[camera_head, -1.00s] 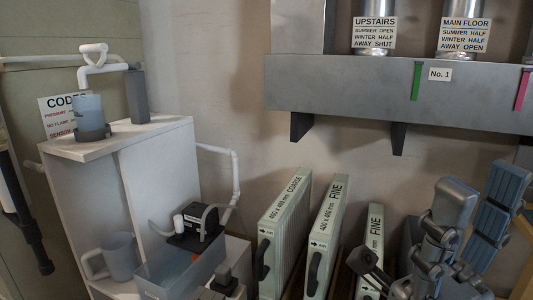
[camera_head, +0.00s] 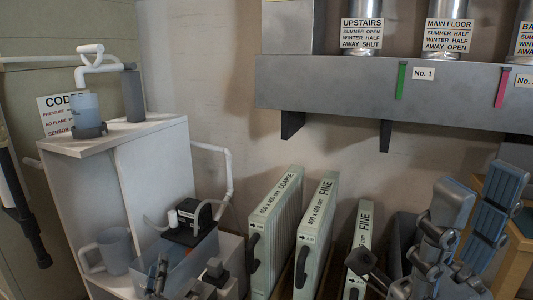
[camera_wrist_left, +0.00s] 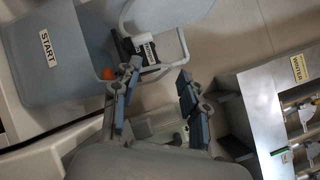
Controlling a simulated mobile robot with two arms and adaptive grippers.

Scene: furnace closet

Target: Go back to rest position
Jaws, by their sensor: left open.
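My left gripper (camera_head: 187,272) shows at the bottom left of the head view, its two fingertips apart in front of the grey-blue bin (camera_head: 180,262). In the left wrist view, the left gripper (camera_wrist_left: 157,95) has its blue-padded fingers spread wide with nothing held between them. My right gripper (camera_head: 474,205) stands at the right of the head view, fingers pointing up. Its two blue-padded fingers are apart and I see nothing between them. The lower part of its arm is out of the frame.
Labelled filters (camera_head: 276,225) stand upright between the grippers. A white cabinet (camera_head: 160,165) with a mug (camera_head: 112,250) and a small pump (camera_head: 190,225) is on the left. A grey duct ledge (camera_head: 340,92) runs above. A START-labelled bin (camera_wrist_left: 62,80) is near the left gripper in the wrist view.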

